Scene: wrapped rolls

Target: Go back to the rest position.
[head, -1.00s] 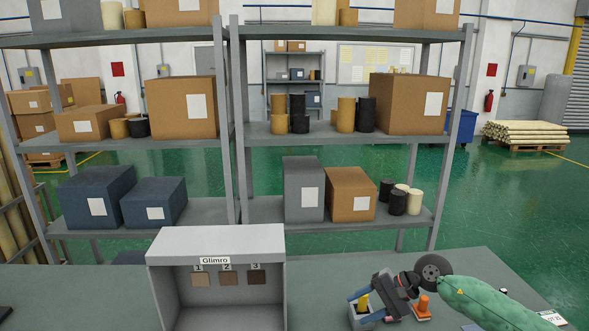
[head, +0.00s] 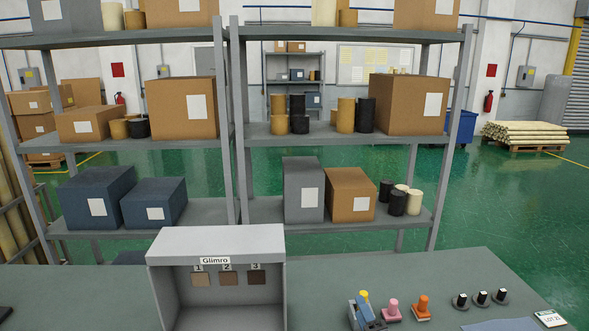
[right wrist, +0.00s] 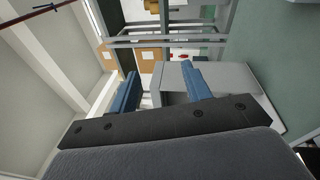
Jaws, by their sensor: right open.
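My left gripper is in neither view.
A grey open-front box (head: 215,243) marked Glimro stands on the grey table (head: 430,268). A pink piece (head: 392,309), an orange piece (head: 422,306), several small black-and-white pieces (head: 482,297) and a lot card (head: 549,318) are at right. Shelving (head: 237,150) stands behind.

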